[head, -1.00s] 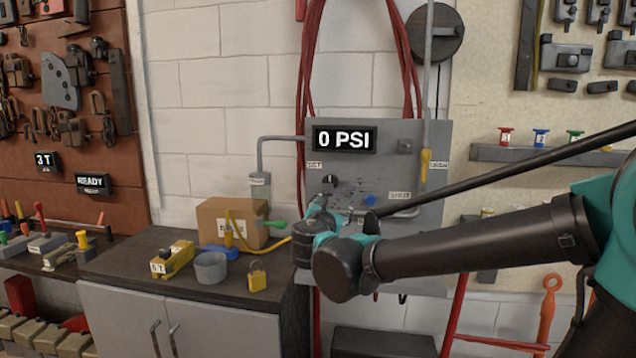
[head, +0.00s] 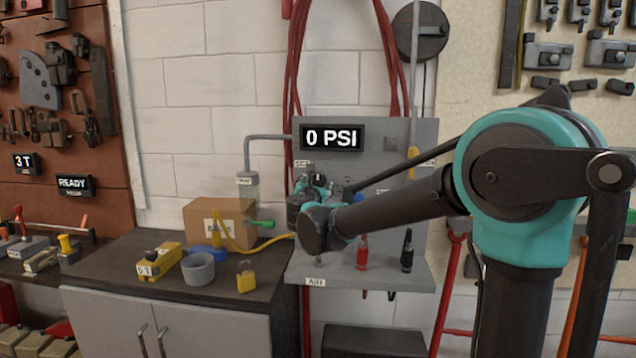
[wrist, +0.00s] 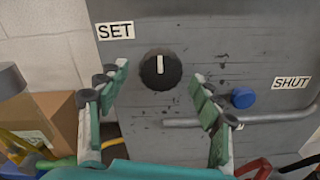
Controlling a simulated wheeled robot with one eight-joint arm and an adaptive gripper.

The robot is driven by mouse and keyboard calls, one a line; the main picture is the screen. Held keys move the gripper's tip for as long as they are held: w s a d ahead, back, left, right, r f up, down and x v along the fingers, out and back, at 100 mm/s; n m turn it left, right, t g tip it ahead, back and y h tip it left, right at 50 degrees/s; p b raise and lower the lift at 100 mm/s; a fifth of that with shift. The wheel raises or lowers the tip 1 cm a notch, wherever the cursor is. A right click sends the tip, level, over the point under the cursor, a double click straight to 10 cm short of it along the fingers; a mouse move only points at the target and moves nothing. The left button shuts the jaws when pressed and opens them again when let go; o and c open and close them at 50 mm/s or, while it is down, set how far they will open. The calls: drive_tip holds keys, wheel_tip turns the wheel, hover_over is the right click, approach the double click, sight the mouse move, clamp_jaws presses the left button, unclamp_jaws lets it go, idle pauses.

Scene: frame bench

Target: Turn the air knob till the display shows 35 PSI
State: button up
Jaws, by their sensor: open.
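The display (head: 332,138) on the grey air panel reads 0 PSI. The black air knob (wrist: 160,69) with a white pointer line sits on the panel beside the SET label (wrist: 115,31); the line points nearly straight up. In the wrist view my gripper (wrist: 160,90) is open and empty, its two fingers on either side of the knob in the picture. I cannot tell the depth gap, but the fingers show no contact with the knob. In the head view my gripper (head: 318,190) is in front of the panel and mostly hides the knob.
A blue knob (wrist: 243,97) and a grey pipe (wrist: 265,117) by the SHUT label are right of the knob. A shelf below holds red and black tools (head: 362,252). The bench at left carries a cardboard box (head: 212,222), a grey cup (head: 198,268) and a yellow padlock (head: 245,276).

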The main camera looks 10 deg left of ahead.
sight(318, 182)
drive_tip(key=shift+w+d, duration=0.1)
drive_tip(key=shift+w, duration=1.5)
drive_tip(key=c, duration=1.2)
